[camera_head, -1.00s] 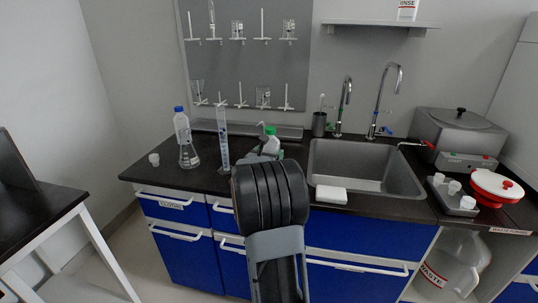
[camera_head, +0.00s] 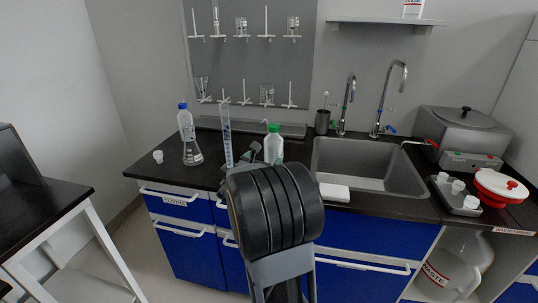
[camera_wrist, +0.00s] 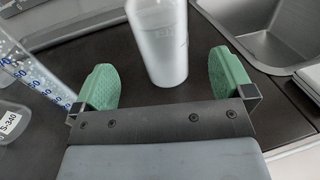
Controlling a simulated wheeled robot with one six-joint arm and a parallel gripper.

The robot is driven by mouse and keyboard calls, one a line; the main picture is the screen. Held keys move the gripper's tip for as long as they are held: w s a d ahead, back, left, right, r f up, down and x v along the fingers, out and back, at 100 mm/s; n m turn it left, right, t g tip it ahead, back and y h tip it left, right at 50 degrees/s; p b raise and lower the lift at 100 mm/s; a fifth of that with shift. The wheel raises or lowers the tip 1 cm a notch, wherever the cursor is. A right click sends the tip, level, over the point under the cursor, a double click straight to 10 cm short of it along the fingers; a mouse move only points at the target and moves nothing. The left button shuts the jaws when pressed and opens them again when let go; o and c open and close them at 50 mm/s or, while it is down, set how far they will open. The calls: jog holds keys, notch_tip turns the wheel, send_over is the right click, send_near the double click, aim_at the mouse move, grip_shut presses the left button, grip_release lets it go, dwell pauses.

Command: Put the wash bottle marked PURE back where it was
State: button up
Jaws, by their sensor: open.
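A white wash bottle with a green cap (camera_head: 273,148) stands upright on the dark counter, left of the sink. Its white body (camera_wrist: 160,42) also shows in the wrist view, with faint lettering I cannot read; its top is cut off there. My gripper (camera_wrist: 164,78) is open, with one green finger pad on each side of the bottle's lower body and visible gaps to both. In the head view my gripper (camera_head: 246,156) is at the bottle's left and front, partly hidden by my arm.
A graduated cylinder (camera_head: 226,135) stands close on the left, with a blue-capped bottle (camera_head: 186,122) and a flask (camera_head: 192,154) beyond it. The sink (camera_head: 365,165) lies to the right. A shelf (camera_head: 385,22) above holds another labelled bottle (camera_head: 412,8).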

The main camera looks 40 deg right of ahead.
jog(key=v, duration=0.4)
jog(key=shift+s+a, duration=0.1)
jog(key=shift+a, duration=0.05)
jog(key=s+a+f+m+g+y, duration=0.55)
jog(key=s+a+m, duration=0.35)
jog(key=m, duration=0.4)
jog(key=s+a+f+m+t+y, duration=0.2)
jog(key=a+m+y, duration=0.7)
jog(key=a, duration=0.9)
jog(key=shift+s+a+f+y, duration=0.25)
jog(key=shift+s+f+y, duration=0.35)
jog(key=shift+y, duration=0.55)
jog(key=shift+s+r, duration=0.1)
jog(key=shift+r, duration=0.05)
